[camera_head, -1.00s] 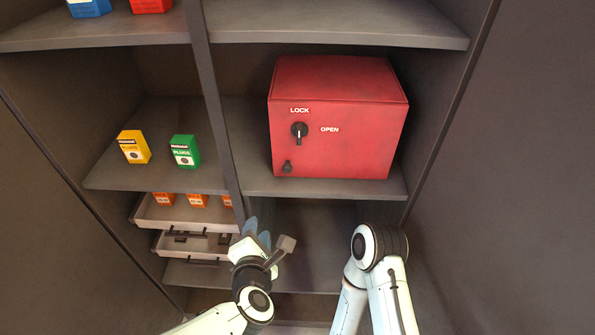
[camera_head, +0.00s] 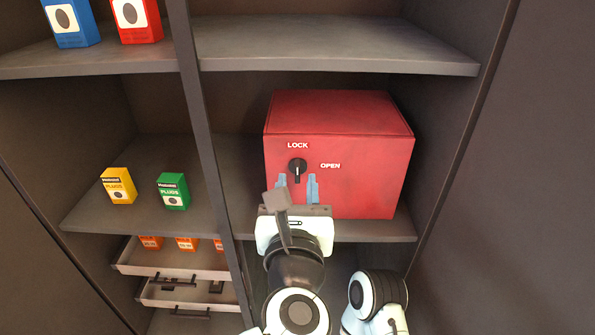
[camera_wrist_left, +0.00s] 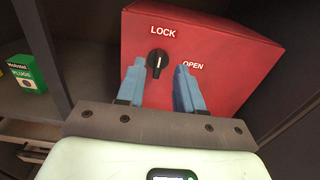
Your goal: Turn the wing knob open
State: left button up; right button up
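The wing knob (camera_head: 297,168) is black and round with a raised bar, on the front of a red box (camera_head: 375,180). The word LOCK stands above it and OPEN to its right. Its white mark points up toward LOCK. In the left wrist view the knob (camera_wrist_left: 158,64) shows between and beyond the fingertips. My left gripper (camera_head: 298,182) is open, with blue fingers apart, just in front of and slightly below the knob. It appears not to touch the knob. My right arm (camera_head: 375,295) shows at the bottom right; its gripper is out of view.
The box stands on a grey shelf (camera_head: 385,230) between a divider (camera_head: 205,130) and the cabinet's right wall. A yellow plug box (camera_head: 118,187) and a green one (camera_head: 173,192) stand left. Drawers (camera_head: 180,260) with orange boxes are pulled out below.

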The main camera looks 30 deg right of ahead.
aim_at(297, 168)
pick_arm(q)
jog(key=shift+x, duration=1.95)
pick_arm(e)
jog(key=shift+s+a+r, duration=0.2)
jog(key=shift+s+r, duration=0.1)
jog(key=shift+s, duration=0.1)
pick_arm(q)
grip_shut()
